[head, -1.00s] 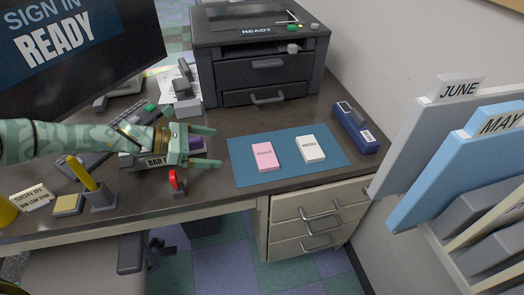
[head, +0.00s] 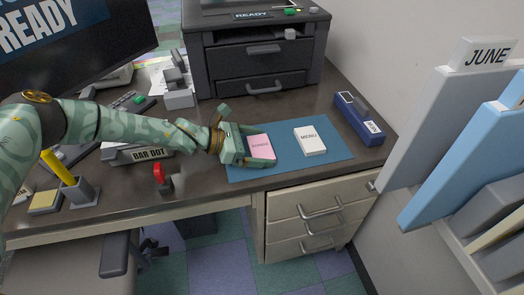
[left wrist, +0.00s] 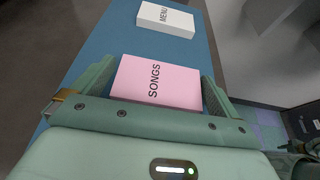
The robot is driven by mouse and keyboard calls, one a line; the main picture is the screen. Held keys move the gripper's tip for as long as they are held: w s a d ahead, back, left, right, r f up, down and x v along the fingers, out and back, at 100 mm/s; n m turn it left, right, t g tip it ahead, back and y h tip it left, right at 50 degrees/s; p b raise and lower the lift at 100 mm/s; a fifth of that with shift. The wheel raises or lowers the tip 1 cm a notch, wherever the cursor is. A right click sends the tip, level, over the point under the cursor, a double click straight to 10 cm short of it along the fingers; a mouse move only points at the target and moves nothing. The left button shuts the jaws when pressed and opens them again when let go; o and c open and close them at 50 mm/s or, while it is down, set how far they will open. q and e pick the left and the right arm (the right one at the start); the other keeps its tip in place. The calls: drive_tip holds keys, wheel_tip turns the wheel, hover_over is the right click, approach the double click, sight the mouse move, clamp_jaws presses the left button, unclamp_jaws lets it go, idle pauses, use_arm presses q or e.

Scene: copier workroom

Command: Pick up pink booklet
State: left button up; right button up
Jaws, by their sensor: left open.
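The pink booklet (head: 260,147), marked SONGS, lies flat on the blue mat (head: 327,155). It also shows in the left wrist view (left wrist: 157,80). My left gripper (head: 262,141) is open at mat level, with one finger on each side of the pink booklet. In the left wrist view the fingers (left wrist: 157,78) flank the booklet, with a small gap on the right; whether the left finger touches it I cannot tell.
A white MENU booklet (head: 309,141) lies on the mat to the right of the pink one. A dark blue stapler-like box (head: 358,118) stands at the mat's right. The printer (head: 256,55) stands behind.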

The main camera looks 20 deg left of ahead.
use_arm(q)
drive_tip(key=shift+d, duration=0.1)
drive_tip(key=c, duration=0.7)
drive_tip(key=shift+r, duration=0.15)
